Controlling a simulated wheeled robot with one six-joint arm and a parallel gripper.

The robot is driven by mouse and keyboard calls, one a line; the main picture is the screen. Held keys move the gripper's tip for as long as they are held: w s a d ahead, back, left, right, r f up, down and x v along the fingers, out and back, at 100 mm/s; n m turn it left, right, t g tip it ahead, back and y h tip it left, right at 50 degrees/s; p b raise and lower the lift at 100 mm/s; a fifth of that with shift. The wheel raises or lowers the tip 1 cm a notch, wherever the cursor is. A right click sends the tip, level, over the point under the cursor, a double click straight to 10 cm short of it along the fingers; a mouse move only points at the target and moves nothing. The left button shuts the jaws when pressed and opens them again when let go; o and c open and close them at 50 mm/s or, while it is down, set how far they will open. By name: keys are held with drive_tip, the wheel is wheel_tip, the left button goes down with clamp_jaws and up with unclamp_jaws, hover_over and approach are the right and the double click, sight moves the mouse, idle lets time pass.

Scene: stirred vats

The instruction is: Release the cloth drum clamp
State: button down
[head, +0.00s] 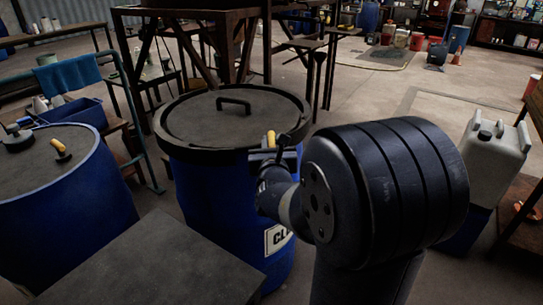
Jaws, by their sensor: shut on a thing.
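The blue cloth drum (215,205) stands upright in the middle of the head view. Its label, partly hidden by my arm, shows "CL" and part of a third letter. A dark lid (200,118) with a bar handle (234,103) sits on it, with a dark clamp ring (190,150) around the rim. At the rim's front right is the clamp lever, with a yellow end (270,138). My gripper (277,152) is at this spot, shut on the lever. My wrist hides part of the jaws and the drum's right side.
Another blue drum (65,205) stands at left, with a cap and a yellow-ended piece on top. A grey flat surface (150,262) lies in front. A rusty metal frame (235,45) stands close behind the drum. A white jerrycan (494,150) is at right. Open floor lies behind right.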

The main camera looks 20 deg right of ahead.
drive_tip(key=shift+y+b, duration=0.4)
drive_tip(key=shift+b, duration=0.5)
drive_tip(key=c, duration=1.3)
unclamp_jaws()
drive_tip(key=p+v, duration=0.1)
drive_tip(key=v, duration=0.9)
drive_tip(key=shift+s, duration=0.4)
drive_tip(key=shift+f, duration=0.15)
